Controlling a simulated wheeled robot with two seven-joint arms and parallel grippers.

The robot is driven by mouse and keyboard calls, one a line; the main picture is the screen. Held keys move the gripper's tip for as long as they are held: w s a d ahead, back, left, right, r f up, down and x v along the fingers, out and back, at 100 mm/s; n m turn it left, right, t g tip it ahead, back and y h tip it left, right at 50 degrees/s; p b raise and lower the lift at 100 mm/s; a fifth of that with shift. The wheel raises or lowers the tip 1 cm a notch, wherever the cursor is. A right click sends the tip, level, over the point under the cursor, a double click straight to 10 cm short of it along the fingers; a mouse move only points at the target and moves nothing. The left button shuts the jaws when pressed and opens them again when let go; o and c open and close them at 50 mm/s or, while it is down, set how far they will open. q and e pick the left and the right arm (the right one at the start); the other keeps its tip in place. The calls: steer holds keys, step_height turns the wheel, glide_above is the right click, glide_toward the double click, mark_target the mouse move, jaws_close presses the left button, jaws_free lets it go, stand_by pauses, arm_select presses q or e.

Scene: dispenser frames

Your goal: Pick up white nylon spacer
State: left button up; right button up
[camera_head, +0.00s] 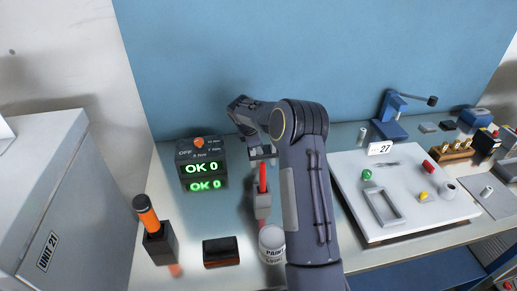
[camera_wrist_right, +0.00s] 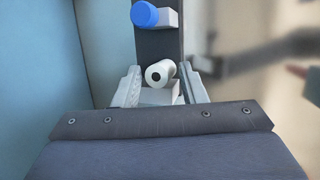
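In the right wrist view, the white nylon spacer (camera_wrist_right: 159,73) is a short white cylinder with a dark hole in its end. It lies tilted at the foot of a dark upright frame, by a pale block (camera_wrist_right: 160,95). My right gripper (camera_wrist_right: 159,69) has one pale finger on each side of it, with a visible gap at both sides. In the head view my right gripper (camera_head: 262,152) is at the back of the bench and largely hidden by my arm. I cannot make out the spacer beneath it there. My left gripper is not in view.
A blue cap (camera_wrist_right: 145,14) sticks out higher on the dark frame. On the bench are an OK 0 display box (camera_head: 201,158), a red-and-grey tool (camera_head: 262,198), a white PRINT pot (camera_head: 272,243), an orange-handled tool (camera_head: 148,215) and a white board (camera_head: 400,218) of small parts.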

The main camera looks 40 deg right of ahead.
jaws_close()
